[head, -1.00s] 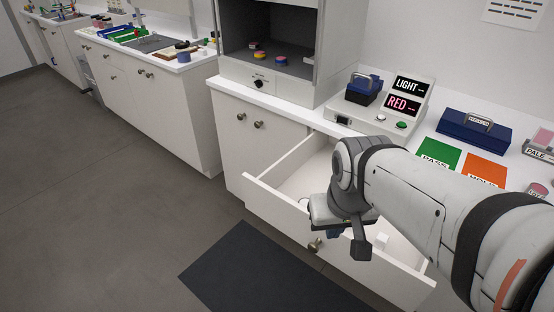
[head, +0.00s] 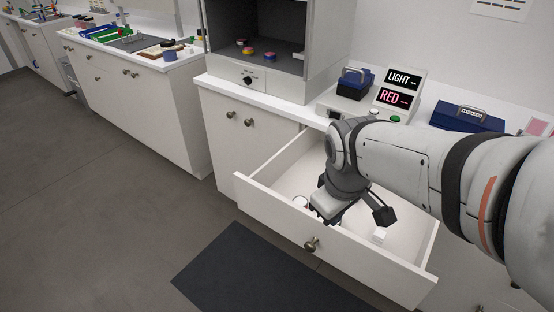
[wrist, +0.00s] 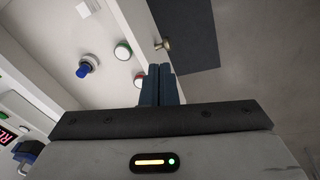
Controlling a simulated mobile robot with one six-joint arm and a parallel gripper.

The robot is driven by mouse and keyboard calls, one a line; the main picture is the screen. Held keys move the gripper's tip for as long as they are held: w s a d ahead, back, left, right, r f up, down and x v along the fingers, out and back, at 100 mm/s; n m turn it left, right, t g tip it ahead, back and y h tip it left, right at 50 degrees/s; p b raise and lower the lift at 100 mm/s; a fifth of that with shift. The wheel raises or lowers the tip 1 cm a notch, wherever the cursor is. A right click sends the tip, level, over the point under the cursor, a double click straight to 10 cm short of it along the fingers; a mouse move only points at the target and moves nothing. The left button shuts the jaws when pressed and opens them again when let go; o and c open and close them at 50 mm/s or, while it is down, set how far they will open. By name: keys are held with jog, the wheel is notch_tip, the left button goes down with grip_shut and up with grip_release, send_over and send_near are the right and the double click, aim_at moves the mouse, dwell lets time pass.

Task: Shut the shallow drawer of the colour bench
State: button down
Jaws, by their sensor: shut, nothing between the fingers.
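The white drawer (head: 385,262) of the colour bench stands pulled well out, with a round metal knob (head: 311,244) on its front. The knob also shows in the wrist view (wrist: 163,44). My gripper (head: 323,217) is over the drawer, close behind its front panel, pointing down. In the wrist view its two dark blue fingers (wrist: 160,70) are together and empty, near the front panel. I cannot tell whether they touch it.
A dark mat (head: 250,268) lies on the floor before the drawer. The benchtop holds a RED display (head: 393,97) and a blue case (head: 466,116). A grey booth (head: 255,60) with coloured jars stands at the left. The floor on the left is clear.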

jog(key=w+a+f+n+b, duration=0.3)
jog(key=w+a+f+n, duration=0.4)
jog(key=n, duration=0.5)
jog(key=n+h+b, duration=0.1)
jog(key=n+b, duration=0.3)
jog(key=n, duration=0.5)
send_near(276, 217)
jog(key=f, duration=0.4)
jog(key=s+f, duration=0.1)
jog(key=f, duration=0.1)
jog(key=shift+s+d+f, duration=0.1)
jog(key=shift+d+f, duration=0.15)
jog(key=shift+d, duration=0.15)
jog(key=shift+w+d, duration=0.15)
jog(key=shift+w, duration=0.1)
